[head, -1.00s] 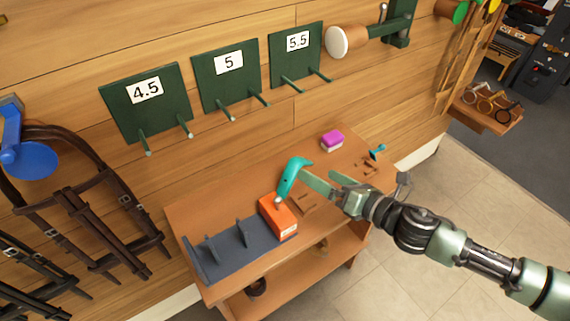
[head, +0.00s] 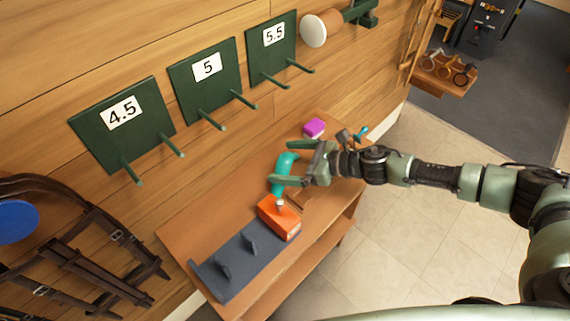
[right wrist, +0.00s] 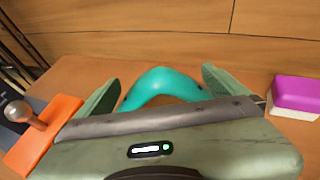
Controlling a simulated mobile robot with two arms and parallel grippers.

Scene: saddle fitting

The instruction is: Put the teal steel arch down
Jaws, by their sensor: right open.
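The teal steel arch (head: 280,178) is at the bench top, just behind the orange block. It also shows as a curved teal piece in the right wrist view (right wrist: 160,84). It appears to rest on the bench, but its lower side is partly hidden by my gripper. My right gripper (head: 284,162) is open, one finger on each side of the arch. In the right wrist view both fingers (right wrist: 164,88) stand apart from it, with gaps visible. My left gripper is not in view.
An orange block (head: 280,218) with a metal knob stands beside the arch. A dark grey rack (head: 240,262) with upright fins lies at the bench's near left end. A magenta-topped block (head: 314,128) sits farther back. Green peg boards (head: 122,125) hang above the wooden bench (head: 180,233).

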